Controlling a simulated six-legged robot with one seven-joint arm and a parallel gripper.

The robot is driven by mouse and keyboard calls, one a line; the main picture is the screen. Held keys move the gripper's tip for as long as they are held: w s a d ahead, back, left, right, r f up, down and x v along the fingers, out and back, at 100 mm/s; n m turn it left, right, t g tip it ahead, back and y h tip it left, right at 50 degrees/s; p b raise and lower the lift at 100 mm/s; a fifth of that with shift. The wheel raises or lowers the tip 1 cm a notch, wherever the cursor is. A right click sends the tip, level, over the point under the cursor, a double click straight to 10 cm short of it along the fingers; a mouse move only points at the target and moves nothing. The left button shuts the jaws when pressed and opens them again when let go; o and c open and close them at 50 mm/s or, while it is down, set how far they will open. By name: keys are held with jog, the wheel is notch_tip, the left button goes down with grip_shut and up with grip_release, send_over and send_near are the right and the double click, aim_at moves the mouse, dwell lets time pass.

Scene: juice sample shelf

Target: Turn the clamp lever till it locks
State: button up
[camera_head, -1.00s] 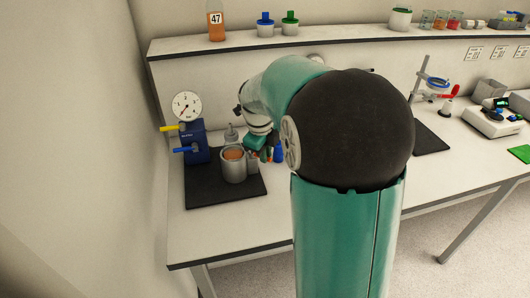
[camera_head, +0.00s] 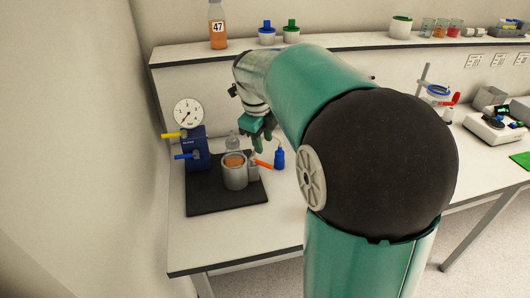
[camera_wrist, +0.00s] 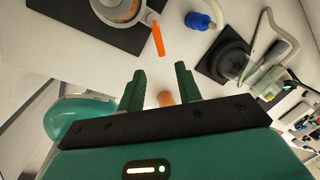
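The orange clamp lever (camera_head: 264,164) sticks out at the right side of the metal pot (camera_head: 235,176), which holds orange liquid. In the wrist view the lever (camera_wrist: 158,38) lies beyond the fingertips, with bare table between. My gripper (camera_head: 258,148) is above and close to the lever in the head view, fingers pointing down. The wrist view shows my gripper (camera_wrist: 160,72) open, its two green fingers apart. A small orange-brown round thing (camera_wrist: 165,98) shows between the fingers; I cannot tell what it is. Whether the lever is locked cannot be told.
A blue pump block (camera_head: 195,150) with a gauge (camera_head: 188,113) and yellow and blue handles stands left of the pot on a black mat (camera_head: 225,203). A blue-capped bottle (camera_head: 279,158) stands right of the lever. A shelf (camera_head: 340,40) runs behind. The table front is clear.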

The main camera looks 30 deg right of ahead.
jog(key=v, duration=0.5)
dwell(0.5)
